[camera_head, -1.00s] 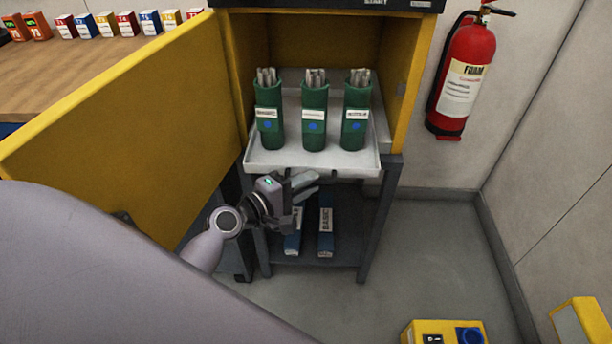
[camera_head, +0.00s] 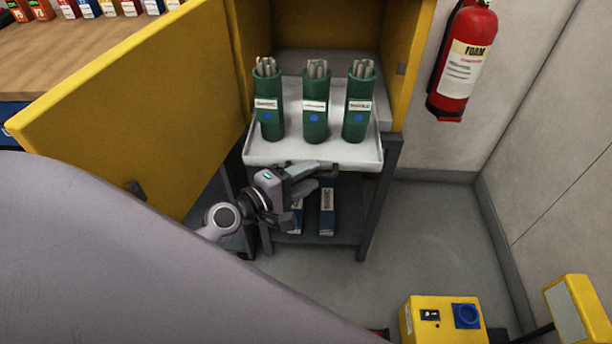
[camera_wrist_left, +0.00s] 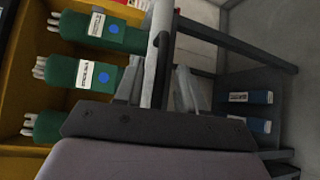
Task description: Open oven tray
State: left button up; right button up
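The oven tray (camera_head: 350,154) is a pale shelf pulled out of the front of the yellow oven (camera_head: 405,60). It bears three green canisters of rods (camera_head: 315,105), all upright. My left gripper (camera_head: 318,177) is at the tray's front edge, just below its rim. In the left wrist view the fingers (camera_wrist_left: 160,78) are spread apart. A dark bar at the tray front (camera_wrist_left: 163,60) lies between them, with a gap to the right finger. The fingers partly hide the tray's handle. My right gripper is in neither view.
The yellow oven door (camera_head: 140,100) stands open at the left. Blue boxes (camera_head: 327,212) lie on the stand's lower shelf. A fire extinguisher (camera_head: 464,60) hangs on the right wall. A yellow control box (camera_head: 443,320) is at the lower right. Floor right of the stand is clear.

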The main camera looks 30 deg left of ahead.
pick_arm(q)
jog(key=b+v, duration=0.1)
jog(key=v, duration=0.6)
dwell(0.5)
jog(key=shift+s, duration=0.1)
jog(key=s+d+f+m+g+y+p, duration=0.1)
jog(key=s+d+f+m+g+p, duration=0.1)
jog(key=m, duration=0.7)
jog(key=s+d+f+m+g+y+p, duration=0.2)
jog(key=s+f+m+p, duration=0.3)
jog(key=s+m, duration=0.3)
jog(key=shift+d+f+m+g+p, duration=0.3)
jog(key=shift+d+f+m+g, duration=0.25)
jog(key=shift+d+f, duration=0.3)
jog(key=shift+s+r+y, duration=0.1)
jog(key=shift+r+y, duration=0.05)
jog(key=shift+y, duration=0.15)
